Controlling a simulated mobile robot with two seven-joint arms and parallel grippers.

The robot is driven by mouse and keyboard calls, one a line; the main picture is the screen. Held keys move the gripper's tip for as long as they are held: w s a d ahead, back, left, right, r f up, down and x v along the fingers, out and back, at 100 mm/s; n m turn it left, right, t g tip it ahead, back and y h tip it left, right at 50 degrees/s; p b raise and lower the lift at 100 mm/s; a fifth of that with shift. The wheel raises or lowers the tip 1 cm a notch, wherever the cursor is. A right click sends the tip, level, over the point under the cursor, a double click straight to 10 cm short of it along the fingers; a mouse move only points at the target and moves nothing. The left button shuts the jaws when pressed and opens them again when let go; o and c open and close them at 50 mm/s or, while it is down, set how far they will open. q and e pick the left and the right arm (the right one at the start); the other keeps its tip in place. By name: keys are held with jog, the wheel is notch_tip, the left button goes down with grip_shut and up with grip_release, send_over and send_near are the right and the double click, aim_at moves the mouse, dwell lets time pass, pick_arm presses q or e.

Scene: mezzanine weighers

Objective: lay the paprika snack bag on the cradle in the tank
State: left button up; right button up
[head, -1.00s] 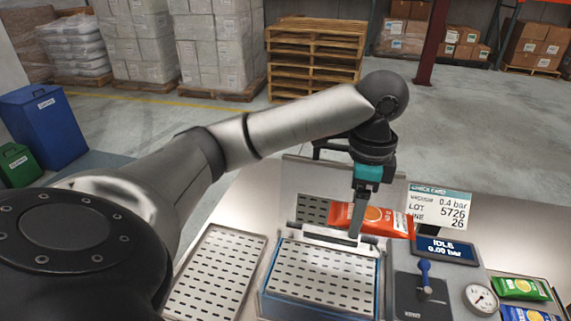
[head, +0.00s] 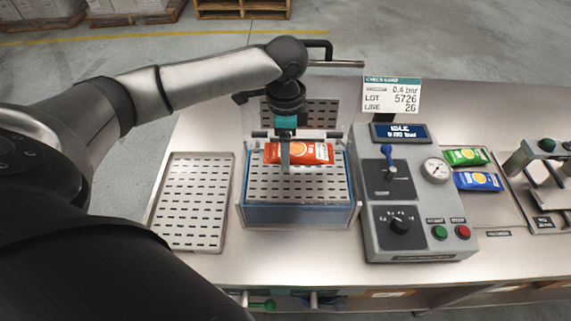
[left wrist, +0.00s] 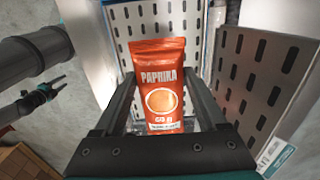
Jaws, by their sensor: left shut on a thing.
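The orange-red paprika snack bag (head: 310,153) is in my left gripper (head: 286,165), which is shut on it. In the left wrist view the bag (left wrist: 160,85) shows its printed face between the fingers. The bag is over the rear part of the perforated cradle (head: 300,192) in the blue-sided tank (head: 290,215). I cannot tell whether it touches the cradle. The tank's clear lid stands raised behind. An arm end with a teal part, apparently my right gripper (left wrist: 42,95), shows at the left of the left wrist view; its jaws are unclear.
A perforated tray (head: 190,200) lies left of the tank. A grey control box (head: 410,190) with a blue-knobbed lever, dial and buttons stands close on the right. Green (head: 467,156) and blue (head: 478,181) bags lie beyond it. A check card (head: 392,95) stands behind.

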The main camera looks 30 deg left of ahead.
aim_at(286, 174)
pick_arm(q)
jog(key=shift+f, duration=2.85)
jog(key=shift+f, duration=0.1)
jog(key=o, duration=1.3)
notch_tip(286, 174, up, 12)
jog(key=shift+r+p, duration=0.15)
jog(key=shift+p, duration=0.15)
